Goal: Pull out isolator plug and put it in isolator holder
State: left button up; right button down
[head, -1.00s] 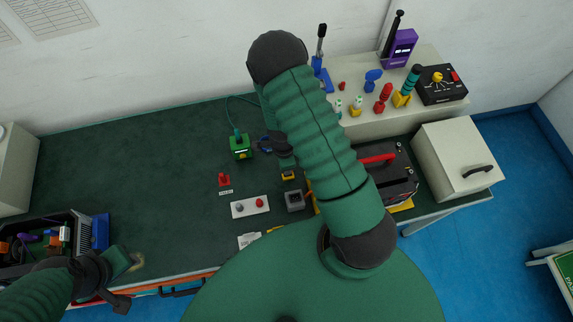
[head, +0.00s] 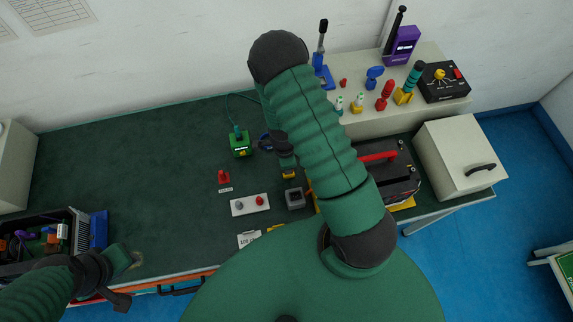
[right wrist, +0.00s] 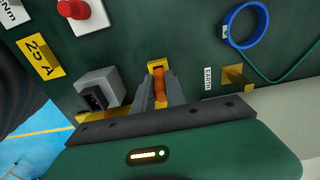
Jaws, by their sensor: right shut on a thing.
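In the right wrist view, my right gripper (right wrist: 160,97) is shut on an orange plug (right wrist: 160,82), which I take to be the isolator plug. The plug is at a small yellow holder (right wrist: 157,64) on the green bench; how deep it sits cannot be told. Beside it stands a grey block with a black socket (right wrist: 97,90), also seen in the head view (head: 295,199). In the head view, my right gripper (head: 286,160) is above the yellow holder (head: 289,175), and my arm covers part of it. My left gripper (head: 128,258) is over the front left of the bench, its jaws unclear.
A crate (head: 75,222) of parts is at left. The bench's left middle is clear.

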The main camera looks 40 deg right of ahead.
jog(key=shift+f, duration=0.4)
jog(key=c, duration=1.3)
grip_release()
jog(key=shift+r, duration=0.1)
